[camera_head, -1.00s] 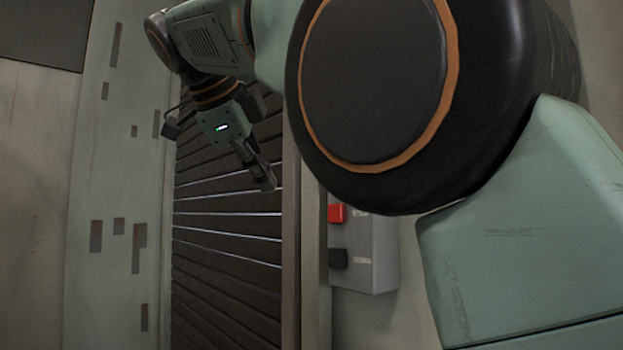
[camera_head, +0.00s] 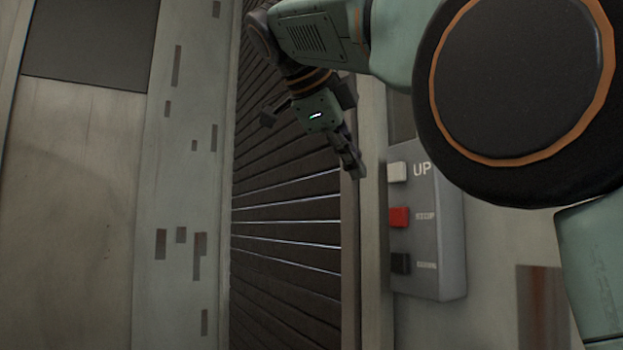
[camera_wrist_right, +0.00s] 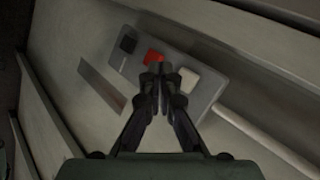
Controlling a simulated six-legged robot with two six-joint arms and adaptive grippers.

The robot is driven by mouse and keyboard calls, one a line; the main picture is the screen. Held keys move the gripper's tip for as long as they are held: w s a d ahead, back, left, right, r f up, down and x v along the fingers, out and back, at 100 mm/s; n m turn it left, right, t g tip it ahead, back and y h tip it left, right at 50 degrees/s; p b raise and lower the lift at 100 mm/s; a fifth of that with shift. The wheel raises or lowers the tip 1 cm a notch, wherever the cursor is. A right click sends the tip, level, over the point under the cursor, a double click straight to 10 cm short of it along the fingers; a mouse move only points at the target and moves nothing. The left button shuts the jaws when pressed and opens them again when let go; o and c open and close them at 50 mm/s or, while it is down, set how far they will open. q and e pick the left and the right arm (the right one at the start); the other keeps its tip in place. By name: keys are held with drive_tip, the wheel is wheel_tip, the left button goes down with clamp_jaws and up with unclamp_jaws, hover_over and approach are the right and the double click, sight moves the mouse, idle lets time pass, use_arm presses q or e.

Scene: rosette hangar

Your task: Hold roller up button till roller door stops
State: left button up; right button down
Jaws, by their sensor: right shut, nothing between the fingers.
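A grey button box (camera_head: 438,258) is on the wall right of the door frame. Its white button (camera_head: 397,172) is beside the label UP, with a red button (camera_head: 399,217) below it and a black button (camera_head: 400,263) lowest. My right gripper (camera_head: 358,172) is shut and empty, in front of the door frame, left of the white button in the picture. In the right wrist view, its fingertips (camera_wrist_right: 160,72) appear between the red button (camera_wrist_right: 153,57) and the white button (camera_wrist_right: 188,80); contact cannot be told. The dark slatted roller door (camera_head: 285,235) is partly hidden by my arm. My left gripper is not in view.
The door frame post (camera_head: 373,270) stands between the roller door and the button box. A pale conduit (camera_wrist_right: 265,143) runs from the box in the right wrist view. A pale wall panel (camera_head: 80,220) is at the left.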

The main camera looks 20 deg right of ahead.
sight(397, 173)
drive_tip(key=shift+w+d, duration=0.2)
drive_tip(key=shift+d, duration=2.15)
drive_tip(key=shift+d, duration=0.4)
